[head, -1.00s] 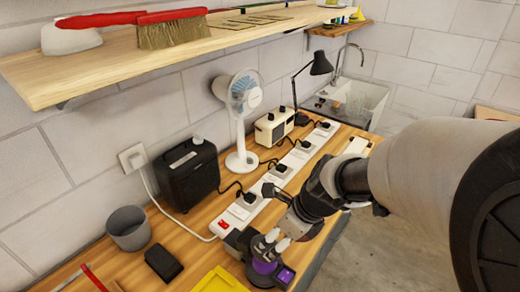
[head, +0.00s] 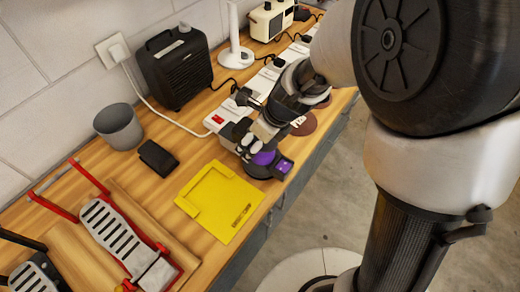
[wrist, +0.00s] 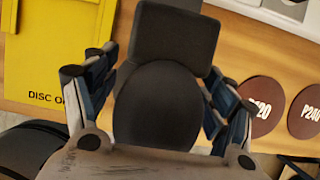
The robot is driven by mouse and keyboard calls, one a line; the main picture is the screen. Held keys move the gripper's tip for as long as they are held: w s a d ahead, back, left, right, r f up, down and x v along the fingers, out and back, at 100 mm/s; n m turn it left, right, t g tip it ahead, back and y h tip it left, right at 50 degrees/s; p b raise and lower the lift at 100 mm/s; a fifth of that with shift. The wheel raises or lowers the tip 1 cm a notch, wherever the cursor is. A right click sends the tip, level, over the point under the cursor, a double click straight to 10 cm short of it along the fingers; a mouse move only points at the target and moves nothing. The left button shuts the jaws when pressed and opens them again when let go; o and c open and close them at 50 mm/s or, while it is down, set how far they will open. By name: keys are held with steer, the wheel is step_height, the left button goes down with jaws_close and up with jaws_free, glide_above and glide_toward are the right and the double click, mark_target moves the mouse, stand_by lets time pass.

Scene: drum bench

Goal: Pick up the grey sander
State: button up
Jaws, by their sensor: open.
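The grey sander (head: 259,171) sits on the wooden bench, right of the yellow plate. It shows a purple patch and a small dark box with a lit purple face in the head view. In the wrist view it is a dark grey round body (wrist: 160,108) with a squarish block beyond it. My gripper (head: 254,146) is down at the sander, its fingers apart. In the wrist view the open fingers of my gripper (wrist: 160,85) stand on either side of the round body. Whether they touch it is not clear.
The yellow plate (head: 203,205) lies close by, left of the sander. Brown sanding discs (wrist: 308,115) lie on its other side. A white power strip (head: 225,117) runs behind. A grey cup (head: 120,127), dark block (head: 158,157) and black heater (head: 175,67) stand further left.

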steer(key=shift+w+f, duration=0.1)
steer(key=shift+f, duration=0.2)
steer(key=shift+r, duration=0.1)
steer(key=c, duration=1.3)
steer(key=shift+r, duration=0.1)
steer(key=shift+c, duration=0.3)
